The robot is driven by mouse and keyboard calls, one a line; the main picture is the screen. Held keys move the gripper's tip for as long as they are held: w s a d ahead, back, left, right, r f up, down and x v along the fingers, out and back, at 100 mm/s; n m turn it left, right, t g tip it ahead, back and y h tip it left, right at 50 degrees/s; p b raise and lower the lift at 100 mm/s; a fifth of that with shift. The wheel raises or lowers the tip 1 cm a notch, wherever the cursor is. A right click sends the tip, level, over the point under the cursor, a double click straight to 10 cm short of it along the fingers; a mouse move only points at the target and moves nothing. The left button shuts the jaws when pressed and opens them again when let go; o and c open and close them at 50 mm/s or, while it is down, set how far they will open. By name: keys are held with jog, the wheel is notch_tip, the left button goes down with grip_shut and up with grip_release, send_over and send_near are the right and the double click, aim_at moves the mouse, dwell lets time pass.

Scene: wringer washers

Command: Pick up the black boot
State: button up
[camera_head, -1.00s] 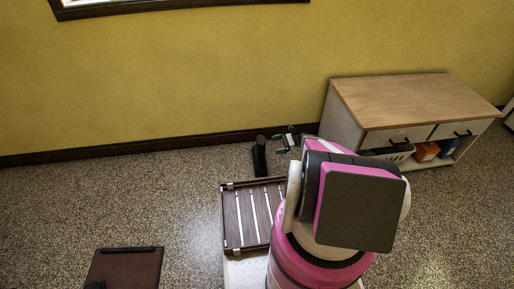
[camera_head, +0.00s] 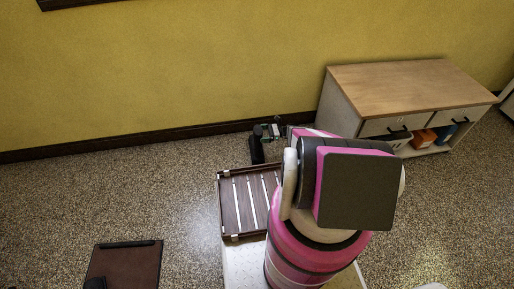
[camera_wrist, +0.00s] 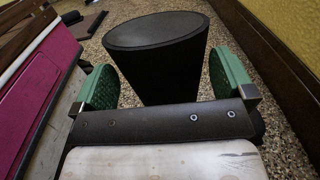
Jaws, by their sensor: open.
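The black boot (camera_head: 257,149) stands upright on the floor near the wall, behind the slatted brown rack. In the wrist view, a black tapered shape with a flat oval top, which looks like the boot (camera_wrist: 160,60), fills the space ahead. My gripper (camera_wrist: 165,82) is open, with one green fingertip pad on each side of this shape in the picture. I see no contact, and cannot tell how far the shape reaches between the pads. In the head view my gripper (camera_head: 270,132) is small, beside the boot's top, and partly hidden by my arm.
The slatted brown rack (camera_head: 237,207) is close to the boot on the near side. The yellow wall (camera_head: 180,80) with its dark skirting is close behind. A wooden-topped cabinet (camera_head: 410,85) stands at right. A brown panel (camera_head: 130,265) lies at lower left; the floor between is clear.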

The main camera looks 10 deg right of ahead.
jog(key=a, duration=0.2)
jog(key=shift+a, duration=0.4)
jog(key=c, duration=1.4)
jog(key=shift+r, duration=0.1)
jog(key=shift+c, duration=0.7)
jog(key=shift+r, duration=0.1)
